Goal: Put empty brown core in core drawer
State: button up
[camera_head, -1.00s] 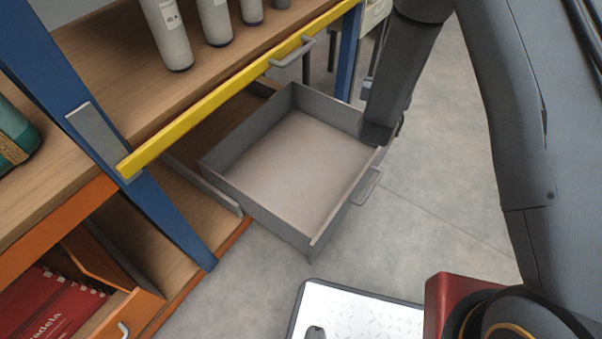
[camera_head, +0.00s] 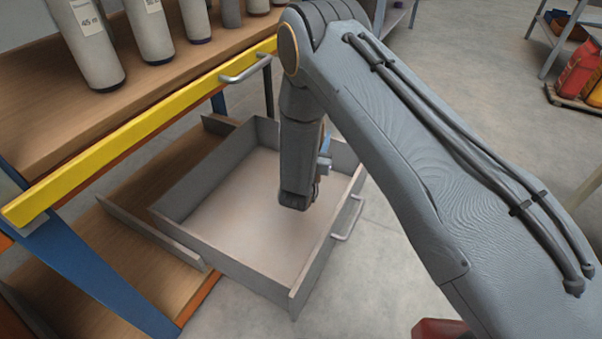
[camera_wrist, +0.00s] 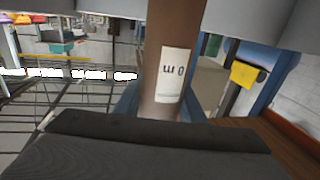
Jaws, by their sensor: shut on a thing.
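The brown core (camera_wrist: 172,35) stands out from my gripper (camera_wrist: 160,104) in the wrist view. It is a brown tube with a white label reading "0 m". My gripper is shut on it, with blue parts showing on both sides. In the head view my gripper (camera_head: 324,160) is mostly hidden behind my wrist, over the grey drawer (camera_head: 235,225).
Several grey rolls (camera_head: 150,30) stand on the wooden shelf (camera_head: 120,110) above the drawer, behind a yellow rail (camera_head: 130,132) with a handle. A blue post (camera_head: 100,275) stands left of the drawer. Bare floor (camera_head: 385,270) lies right of it. Sacks (camera_head: 580,68) sit at the far right.

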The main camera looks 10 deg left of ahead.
notch_tip(320, 180, down, 8)
jog(key=b, duration=0.2)
jog(key=shift+r+b, duration=0.25)
jog(key=shift+b, duration=0.15)
jog(key=shift+f, duration=0.15)
jog(key=o, duration=1)
jog(key=shift+o, duration=0.2)
jog(key=s+a+p, duration=0.1)
jog(key=s+p, duration=0.3)
jog(key=s, duration=0.8)
jog(key=shift+a+p, duration=0.3)
jog(key=shift+a, duration=0.05)
jog(key=shift+w, duration=0.1)
